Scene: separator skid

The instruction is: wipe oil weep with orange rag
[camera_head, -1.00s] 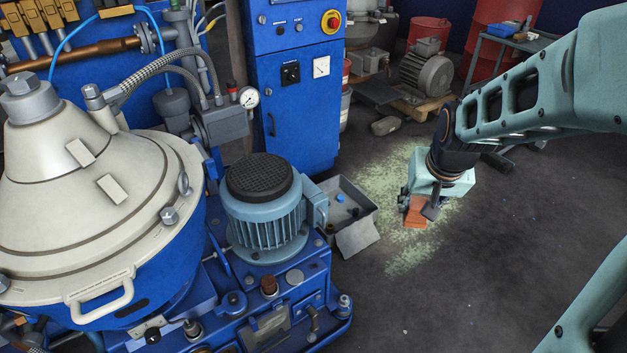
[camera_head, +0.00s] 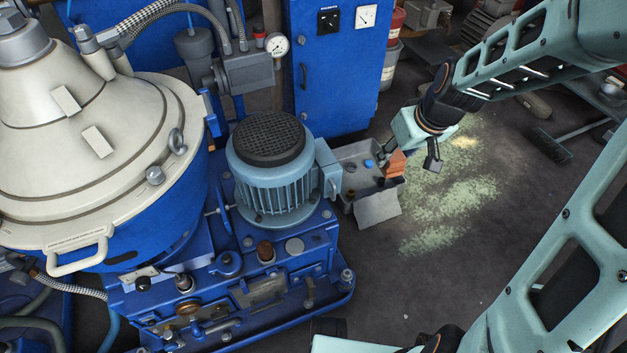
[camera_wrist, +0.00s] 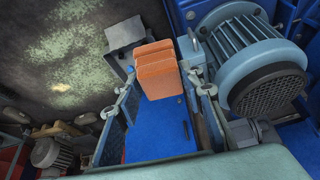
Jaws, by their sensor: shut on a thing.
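The orange rag (camera_head: 395,164) is a folded, block-like pad. It is held in my gripper (camera_head: 411,168), just right of the blue motor and in front of or above the right side of the grey open box. In the wrist view the rag (camera_wrist: 157,70) sits between the fingers of my gripper (camera_wrist: 160,86), which are closed on it. The blue-grey motor (camera_head: 268,170) stands on the blue separator skid (camera_head: 250,290). I cannot make out an oil weep in either view.
The grey box (camera_head: 352,153) on the floor holds small items, one blue. Pale green granules (camera_head: 450,205) cover the floor to its right. The blue control cabinet (camera_head: 335,75) stands behind the motor. A broom head (camera_head: 551,146) lies at right.

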